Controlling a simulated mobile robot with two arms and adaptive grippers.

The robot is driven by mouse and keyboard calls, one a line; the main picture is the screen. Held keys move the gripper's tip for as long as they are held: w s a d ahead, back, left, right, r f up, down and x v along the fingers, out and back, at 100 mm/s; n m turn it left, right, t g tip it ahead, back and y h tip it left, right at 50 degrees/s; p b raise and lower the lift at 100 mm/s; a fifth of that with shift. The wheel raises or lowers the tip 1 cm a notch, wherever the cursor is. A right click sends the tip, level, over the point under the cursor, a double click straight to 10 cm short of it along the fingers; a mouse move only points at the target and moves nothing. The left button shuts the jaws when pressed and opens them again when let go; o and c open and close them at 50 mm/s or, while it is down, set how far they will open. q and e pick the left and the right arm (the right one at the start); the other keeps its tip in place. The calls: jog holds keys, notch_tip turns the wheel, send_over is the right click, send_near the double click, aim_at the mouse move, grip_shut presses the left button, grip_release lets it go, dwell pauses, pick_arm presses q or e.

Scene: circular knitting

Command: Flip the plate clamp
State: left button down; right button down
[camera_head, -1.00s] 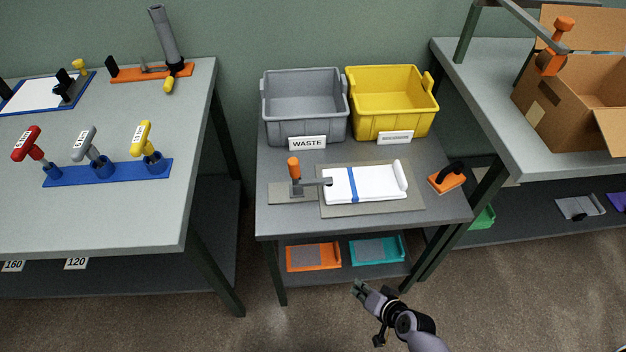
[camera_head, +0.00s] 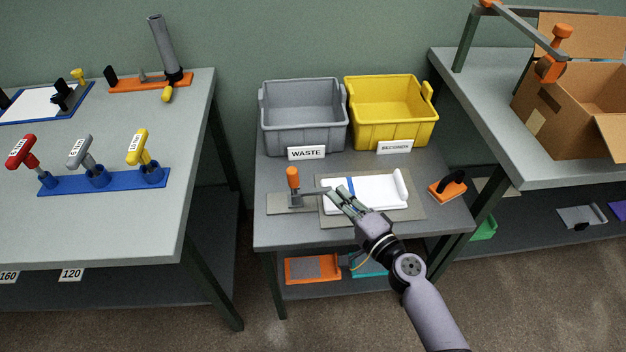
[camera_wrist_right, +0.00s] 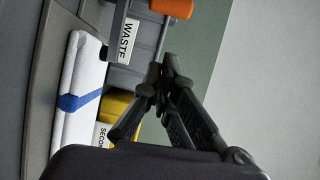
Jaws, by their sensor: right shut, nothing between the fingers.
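The plate clamp has an upright orange handle (camera_head: 293,178) on a grey base (camera_head: 284,202). Its arm reaches right to the edge of a white folded cloth with a blue band (camera_head: 384,193), which lies on a grey plate (camera_head: 410,212). My right gripper (camera_head: 338,194) is shut and empty, in front of the cloth's left part in the head view, right of the handle. In the right wrist view its fingertips (camera_wrist_right: 163,72) come together, and the orange handle (camera_wrist_right: 172,7) shows at the top edge, apart from them. My left gripper is out of view.
A grey waste bin (camera_head: 303,115) and a yellow bin (camera_head: 391,110) stand behind the cloth. A black-handled orange tool (camera_head: 448,187) lies to the right. Side tables flank this one; a cardboard box (camera_head: 570,115) stands on the right one.

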jog(key=x, duration=0.4)
jog(key=shift+r, duration=0.1)
jog(key=a, duration=0.1)
jog(key=w+a+p, duration=0.1)
jog(key=a, duration=0.1)
jog(key=shift+w+a+f, duration=0.1)
jog(key=shift+w+f, duration=0.1)
jog(key=shift+w+a, duration=0.1)
jog(key=shift+a, duration=0.3)
